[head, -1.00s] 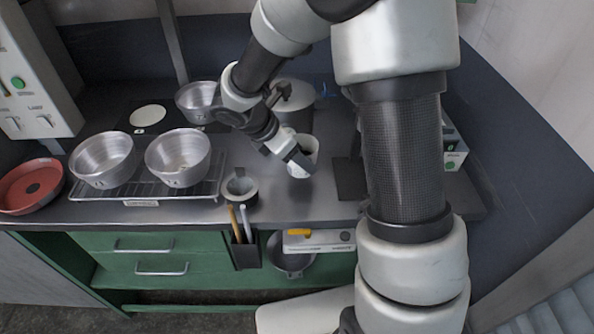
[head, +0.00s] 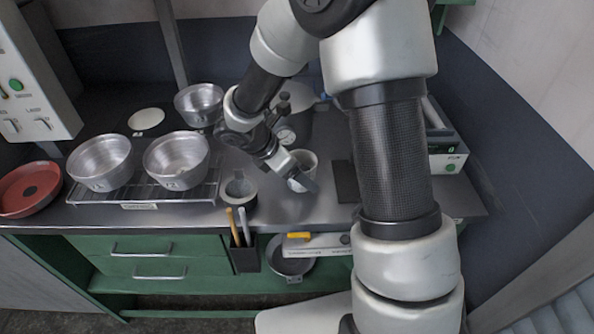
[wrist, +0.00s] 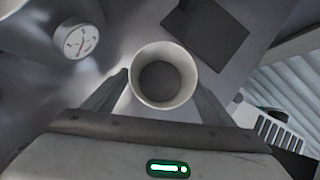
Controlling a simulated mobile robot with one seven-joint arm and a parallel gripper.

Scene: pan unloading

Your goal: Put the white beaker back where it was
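The white beaker (head: 304,158) is upright or nearly so over the steel counter, right of the dark mortar and left of the black plate. My gripper (head: 303,180) is at the beaker, with a finger across its near side in the head view. In the wrist view, my gripper's fingers (wrist: 163,92) lie on either side of the beaker (wrist: 163,103) and appear closed against its wall. I look into its open top, and the inside looks empty. I cannot tell whether its base touches the counter.
A black plate (head: 345,181) lies right of the beaker. A dial gauge (wrist: 76,41) is behind it on the left. The mortar (head: 238,189) stands near the front edge. Two metal pans (head: 176,160) sit on a wire rack (head: 140,196) at left. Bare counter lies in front of the beaker.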

